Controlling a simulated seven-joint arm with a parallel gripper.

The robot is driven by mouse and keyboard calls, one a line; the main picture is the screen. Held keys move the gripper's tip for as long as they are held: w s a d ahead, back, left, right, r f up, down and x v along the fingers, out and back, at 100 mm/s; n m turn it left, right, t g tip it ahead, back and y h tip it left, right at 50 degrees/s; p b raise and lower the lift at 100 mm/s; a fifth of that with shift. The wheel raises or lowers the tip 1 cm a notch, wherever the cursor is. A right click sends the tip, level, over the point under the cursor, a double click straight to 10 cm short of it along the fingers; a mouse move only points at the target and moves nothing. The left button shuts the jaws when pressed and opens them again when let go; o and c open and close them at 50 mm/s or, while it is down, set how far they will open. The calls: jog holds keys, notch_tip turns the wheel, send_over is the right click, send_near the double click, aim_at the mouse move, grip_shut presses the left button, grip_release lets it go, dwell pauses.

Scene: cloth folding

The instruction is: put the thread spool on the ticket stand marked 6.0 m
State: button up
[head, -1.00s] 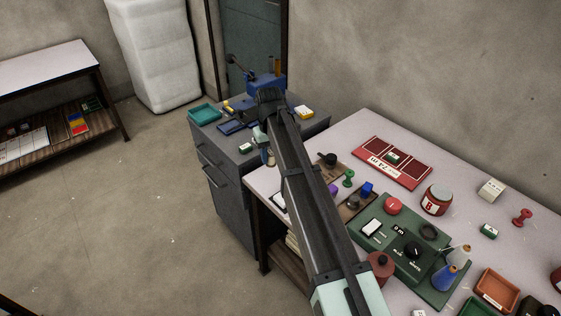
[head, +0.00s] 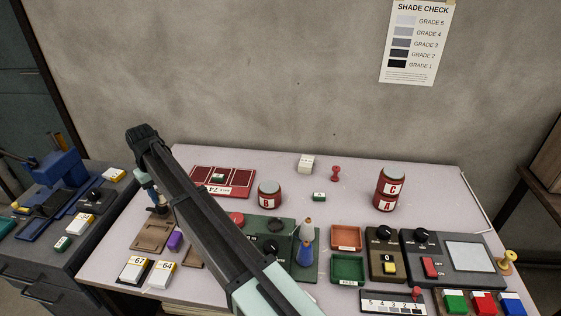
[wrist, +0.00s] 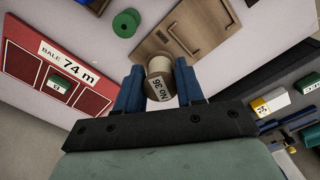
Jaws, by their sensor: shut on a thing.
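The thread spool (wrist: 159,68) is cream with pale ends and a label reading NO 36. In the wrist view my gripper (wrist: 159,84) is shut on it, with a blue finger at each side. In the head view my gripper (head: 157,200) hangs at the left end of the pale table (head: 340,180), above a brown wooden board (head: 150,236). The spool is small and dark there. I cannot read a 6.0 m mark on any stand.
A red panel marked 74 m (wrist: 62,68) and a green spool (wrist: 126,22) lie near the wooden board.

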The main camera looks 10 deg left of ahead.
jog(key=w+d+m, duration=0.3)
jog(key=w+d, duration=1.3)
jog(key=w, duration=0.1)
jog(key=shift+d+r, duration=0.4)
jog(key=shift+r, duration=0.05)
notch_tip(320, 180, up, 3)
jog(key=m, duration=0.8)
send_over(306, 161)
jog(key=shift+w+f, duration=0.1)
jog(key=shift+w, duration=0.05)
jog(key=shift+f+m, duration=0.15)
jog(key=shift+m, duration=1.05)
jog(key=shift+f, duration=4.9)
jog(key=shift+f, duration=0.1)
jog(key=o, duration=1)
